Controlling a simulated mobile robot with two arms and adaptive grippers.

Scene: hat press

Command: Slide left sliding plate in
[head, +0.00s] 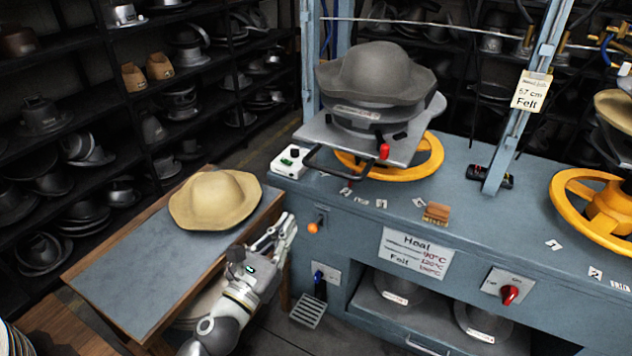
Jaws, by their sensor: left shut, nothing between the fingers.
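The left sliding plate (349,140) is a grey metal plate with a dark bar handle (322,165) at its front left. It carries a metal mould with a dark grey felt hat (377,73) on top. The plate sits above a yellow handwheel (420,160) on the blue press bench. My left gripper (284,222) is shut and empty, beside the bench's left front corner, below and left of the handle and apart from it. My right gripper is not in view.
A side table (150,270) at left holds a tan hat (215,200). A blue upright post (525,105) stands right of the plate. An orange-knobbed lever (313,228) juts from the bench front near my left gripper. Another yellow wheel (565,205) is at right.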

